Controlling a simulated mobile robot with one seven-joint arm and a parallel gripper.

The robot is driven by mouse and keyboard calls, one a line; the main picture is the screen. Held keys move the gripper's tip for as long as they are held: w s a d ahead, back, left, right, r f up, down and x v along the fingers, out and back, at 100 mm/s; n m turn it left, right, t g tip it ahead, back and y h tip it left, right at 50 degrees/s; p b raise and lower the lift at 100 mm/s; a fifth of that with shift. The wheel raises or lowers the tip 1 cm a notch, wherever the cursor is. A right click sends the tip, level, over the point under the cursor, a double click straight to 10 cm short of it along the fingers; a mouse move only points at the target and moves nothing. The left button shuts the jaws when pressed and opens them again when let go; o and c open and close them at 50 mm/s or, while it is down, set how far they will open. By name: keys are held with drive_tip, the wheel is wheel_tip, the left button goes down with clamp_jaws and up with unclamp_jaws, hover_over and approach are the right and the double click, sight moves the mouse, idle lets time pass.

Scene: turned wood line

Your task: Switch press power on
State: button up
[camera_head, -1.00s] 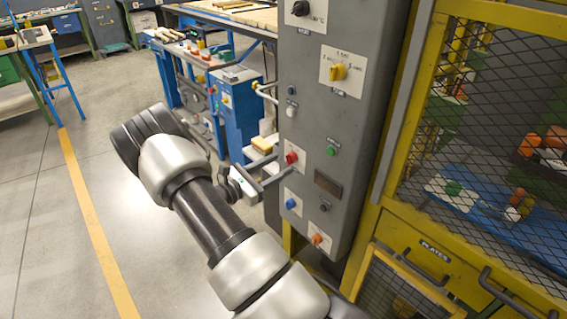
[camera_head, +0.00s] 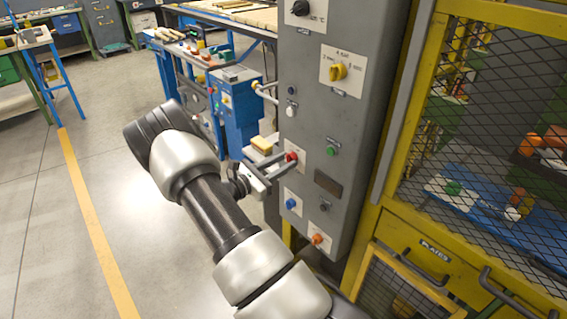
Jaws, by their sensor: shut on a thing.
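A grey control panel (camera_head: 325,115) stands upright in the middle of the head view, with several knobs, buttons and lamps on its face. A red knob (camera_head: 291,156) sits on a white plate at the panel's left edge. My gripper (camera_head: 290,160) reaches it from the left, its fingers shut on the red knob. The fingers partly hide the knob and its plate. A yellow selector (camera_head: 338,71) on a white plate and a black knob (camera_head: 300,8) are higher up. Labels are too small to read surely.
A green button (camera_head: 331,151), a blue button (camera_head: 291,204) and an orange button (camera_head: 317,239) are close to my gripper. A yellow mesh cage (camera_head: 400,190) stands at the right. A blue machine (camera_head: 238,118) is behind. Open floor (camera_head: 60,230) lies at the left.

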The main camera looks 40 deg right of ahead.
drive_tip(key=shift+f+b, duration=0.1)
drive_tip(key=shift+b, duration=0.2)
drive_tip(key=m+b, duration=0.2)
drive_tip(key=m, duration=0.1)
drive_tip(key=shift+f+b, duration=0.1)
drive_tip(key=shift+b, duration=0.2)
drive_tip(key=m+b, duration=0.6)
drive_tip(key=m, duration=0.1)
drive_tip(key=shift+m, duration=0.3)
drive_tip(key=shift+m+b, duration=0.5)
drive_tip(key=shift+b, duration=0.1)
drive_tip(key=shift+r, duration=0.2)
drive_tip(key=o, duration=1.1)
drive_tip(key=shift+c, duration=0.2)
drive_tip(key=s+a+p, duration=0.1)
drive_tip(key=a, duration=1.6)
drive_tip(key=shift+s+a+p, duration=0.15)
drive_tip(key=shift+a+p, duration=0.1)
drive_tip(key=shift+p, duration=0.15)
